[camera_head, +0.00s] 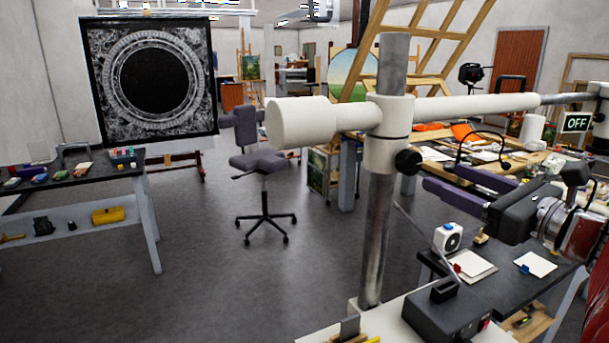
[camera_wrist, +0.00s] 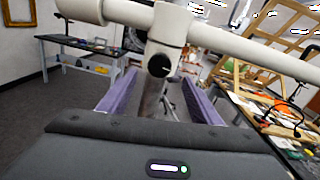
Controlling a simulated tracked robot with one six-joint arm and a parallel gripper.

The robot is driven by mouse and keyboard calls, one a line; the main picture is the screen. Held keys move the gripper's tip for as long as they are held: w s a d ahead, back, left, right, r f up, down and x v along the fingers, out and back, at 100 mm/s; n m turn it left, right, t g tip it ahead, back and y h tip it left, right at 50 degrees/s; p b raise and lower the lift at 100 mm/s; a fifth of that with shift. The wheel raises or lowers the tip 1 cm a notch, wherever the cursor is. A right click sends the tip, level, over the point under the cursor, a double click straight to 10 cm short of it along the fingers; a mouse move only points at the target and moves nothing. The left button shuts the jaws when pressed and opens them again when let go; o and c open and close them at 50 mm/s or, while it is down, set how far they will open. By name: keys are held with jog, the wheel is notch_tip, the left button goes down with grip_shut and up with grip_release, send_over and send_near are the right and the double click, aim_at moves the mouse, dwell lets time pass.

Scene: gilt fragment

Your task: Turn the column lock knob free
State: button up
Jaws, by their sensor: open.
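The column lock knob (camera_head: 408,161) is a small black round knob on the side of the white clamp collar (camera_head: 389,130). The collar sits around an upright grey metal column (camera_head: 375,240). In the wrist view the knob (camera_wrist: 159,65) faces me, near the middle and slightly above the tips of my fingers. My gripper (camera_head: 436,178) has two purple fingers spread wide with nothing between them. In the head view the fingers point at the knob from the right, with the tips just short of it. The gripper's fingers also show in the wrist view (camera_wrist: 159,79), left and right of the column.
A thick white horizontal arm (camera_head: 470,106) runs through the collar above my gripper. A cluttered workbench (camera_head: 440,150) is behind. Open floor (camera_head: 200,250) lies left of the column.

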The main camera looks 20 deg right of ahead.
jog(key=shift+s+d, duration=0.2)
jog(key=shift+s, duration=0.95)
jog(key=shift+s+d, duration=0.2)
jog(key=shift+s, duration=0.95)
